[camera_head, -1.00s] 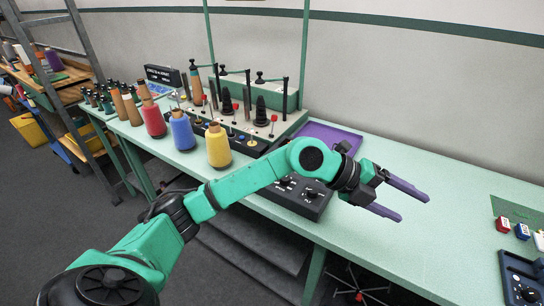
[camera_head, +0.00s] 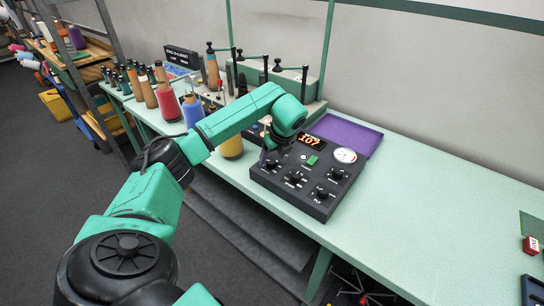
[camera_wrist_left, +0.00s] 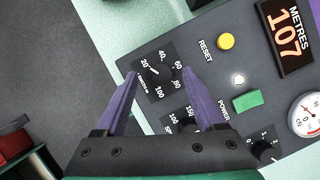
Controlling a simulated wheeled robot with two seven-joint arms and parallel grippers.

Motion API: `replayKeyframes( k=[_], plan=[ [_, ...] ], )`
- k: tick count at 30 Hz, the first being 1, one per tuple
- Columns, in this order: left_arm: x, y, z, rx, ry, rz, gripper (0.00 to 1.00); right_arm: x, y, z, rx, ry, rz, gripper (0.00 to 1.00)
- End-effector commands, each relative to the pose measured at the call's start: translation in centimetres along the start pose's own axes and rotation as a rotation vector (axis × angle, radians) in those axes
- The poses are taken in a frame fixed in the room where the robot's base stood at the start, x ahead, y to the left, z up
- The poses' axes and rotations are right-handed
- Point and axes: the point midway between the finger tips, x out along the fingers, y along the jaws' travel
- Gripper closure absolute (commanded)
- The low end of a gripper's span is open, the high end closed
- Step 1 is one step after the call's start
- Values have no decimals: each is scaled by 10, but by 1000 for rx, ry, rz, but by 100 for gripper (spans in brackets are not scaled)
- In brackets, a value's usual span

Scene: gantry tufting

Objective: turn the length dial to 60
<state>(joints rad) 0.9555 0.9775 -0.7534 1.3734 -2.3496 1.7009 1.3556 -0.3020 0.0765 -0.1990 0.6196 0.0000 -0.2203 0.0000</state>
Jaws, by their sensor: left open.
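The dark control panel (camera_head: 262,178) lies on the green table. In the left wrist view the black length dial (camera_wrist_left: 159,74) sits on a plate marked 20, 40, 60, 80 and 100. Its pale pointer line appears to face the 20 side. My left gripper (camera_wrist_left: 160,76) is open, with its purple fingers on either side of the dial; whether they touch it I cannot tell. My right gripper is in neither view.
Beside the dial are a yellow reset button (camera_wrist_left: 226,41), a green power switch (camera_wrist_left: 247,101) and a metres display (camera_wrist_left: 287,36) reading 107. Thread cones, including a blue one (camera_head: 193,112), stand left of the panel. The table (camera_head: 430,195) to the right is mostly clear.

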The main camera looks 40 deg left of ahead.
Motion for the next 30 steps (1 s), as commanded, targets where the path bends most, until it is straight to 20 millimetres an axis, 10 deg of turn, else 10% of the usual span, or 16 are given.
replayKeyframes(
  k=[11, 17, 30],
  plan=[
    [16, 0, -1, 2, 0, -2, 29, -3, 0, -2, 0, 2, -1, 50],
    [16, -1, -1, 2, 1, -2, 100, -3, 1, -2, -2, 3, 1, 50],
    [17, 0, -1, 60, 1, -29, 100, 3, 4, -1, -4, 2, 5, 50]
  ],
)
